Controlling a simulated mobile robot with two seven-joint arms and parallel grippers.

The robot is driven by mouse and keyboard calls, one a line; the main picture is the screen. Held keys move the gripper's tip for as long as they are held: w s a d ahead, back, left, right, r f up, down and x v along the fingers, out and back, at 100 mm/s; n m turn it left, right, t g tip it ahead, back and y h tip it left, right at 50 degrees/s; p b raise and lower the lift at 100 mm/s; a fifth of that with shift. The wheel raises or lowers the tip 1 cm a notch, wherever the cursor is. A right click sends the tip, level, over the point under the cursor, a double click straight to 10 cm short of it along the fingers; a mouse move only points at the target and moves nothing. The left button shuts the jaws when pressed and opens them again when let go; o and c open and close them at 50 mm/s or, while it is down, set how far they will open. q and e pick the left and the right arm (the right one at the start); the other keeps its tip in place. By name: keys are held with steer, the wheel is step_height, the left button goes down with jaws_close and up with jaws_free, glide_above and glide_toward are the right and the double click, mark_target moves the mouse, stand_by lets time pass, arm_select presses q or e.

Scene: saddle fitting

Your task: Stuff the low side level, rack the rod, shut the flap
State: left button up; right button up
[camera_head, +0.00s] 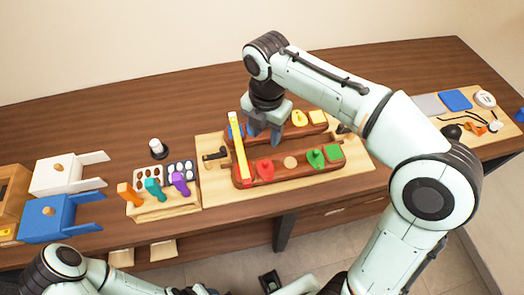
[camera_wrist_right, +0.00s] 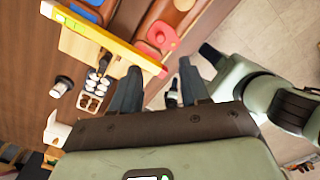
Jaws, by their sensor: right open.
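A yellow rod (camera_head: 239,145) with a red front end lies across the left ends of two brown saddle-like trays, the front one (camera_head: 271,180) and the rear one (camera_head: 292,133). My right gripper (camera_head: 266,139) is open, just right of the rod over the trays. In the right wrist view the rod (camera_wrist_right: 105,40) passes beyond the open fingertips (camera_wrist_right: 160,75), not clearly between them. The front tray holds a red piece (camera_head: 265,168), a tan disc (camera_head: 290,162), a green piece (camera_head: 315,158) and a green block (camera_head: 333,153). My left gripper is not clearly seen. I cannot pick out the flap.
The trays sit on a pale board (camera_head: 355,172). Left of it are a rack of coloured tools (camera_head: 152,193), a white drawer (camera_head: 62,176) and a blue drawer (camera_head: 57,213). A dark-topped white knob (camera_head: 158,148) stands behind. Coloured pads and a cable lie far right.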

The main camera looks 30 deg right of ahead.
mark_target(265, 162)
step_height(265, 162, down, 12)
steer(key=shift+b, duration=1)
arm_select(q)
steer(key=shift+s+f, duration=0.35)
steer(key=shift+f, duration=0.3)
steer(key=shift+s+f, duration=0.3)
steer(key=shift+f, duration=0.3)
arm_select(e)
jaws_close()
